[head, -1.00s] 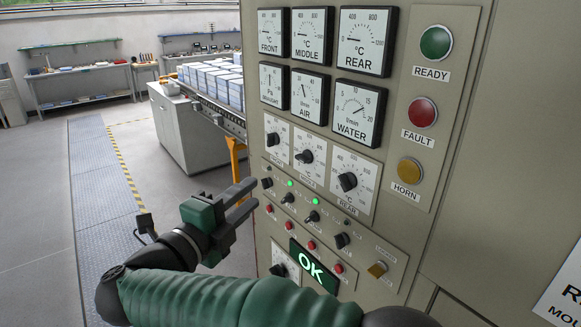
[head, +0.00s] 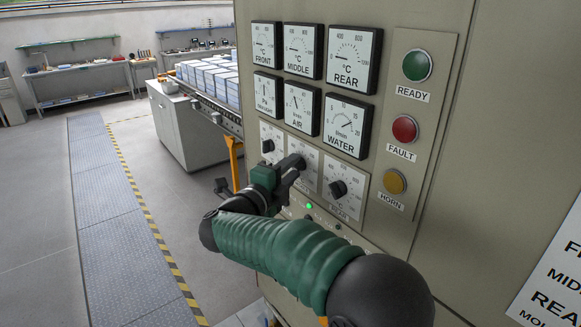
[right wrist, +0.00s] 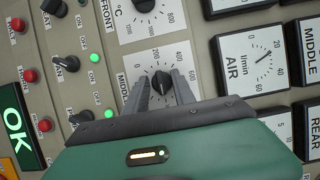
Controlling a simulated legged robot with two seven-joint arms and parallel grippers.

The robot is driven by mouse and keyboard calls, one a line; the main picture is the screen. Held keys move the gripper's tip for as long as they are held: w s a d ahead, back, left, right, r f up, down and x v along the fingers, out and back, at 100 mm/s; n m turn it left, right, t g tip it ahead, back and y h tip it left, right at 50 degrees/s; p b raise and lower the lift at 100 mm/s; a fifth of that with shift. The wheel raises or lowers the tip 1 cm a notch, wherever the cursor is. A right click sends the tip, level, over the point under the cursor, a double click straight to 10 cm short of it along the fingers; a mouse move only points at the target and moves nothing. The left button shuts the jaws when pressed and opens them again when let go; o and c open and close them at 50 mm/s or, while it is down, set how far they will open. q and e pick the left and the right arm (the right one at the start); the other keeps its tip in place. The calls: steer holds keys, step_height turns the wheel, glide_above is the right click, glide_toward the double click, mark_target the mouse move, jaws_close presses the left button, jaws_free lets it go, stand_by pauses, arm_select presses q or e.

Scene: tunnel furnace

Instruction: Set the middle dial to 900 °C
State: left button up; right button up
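The middle dial, a black knob on a white °C scale plate (head: 309,168), sits between two like dials on the cabinet front. My right gripper (head: 297,163) is at this dial and hides most of the knob in the head view. In the right wrist view its two grey fingers reach up on either side of the black middle knob (right wrist: 162,83), with narrow gaps seeming to show, so it looks open around it. The knob's exact setting is hard to read. The MIDDLE °C meter (head: 304,50) has its needle low on the scale. My left gripper is out of view.
The front dial (head: 268,145) and rear dial (head: 338,188) stand close on either side. Switches, red buttons and a green OK display (right wrist: 16,128) lie below. READY (head: 417,65), FAULT (head: 405,129) and HORN (head: 395,181) lamps are to the right. Open floor lies left.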

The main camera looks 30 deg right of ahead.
steer(key=shift+w, duration=0.1)
steer(key=shift+c, duration=0.8)
steer(key=shift+a, duration=0.1)
jaws_close()
steer(key=n+g+y+p, duration=0.1)
steer(key=n+p, duration=0.3)
steer(key=p, duration=0.3)
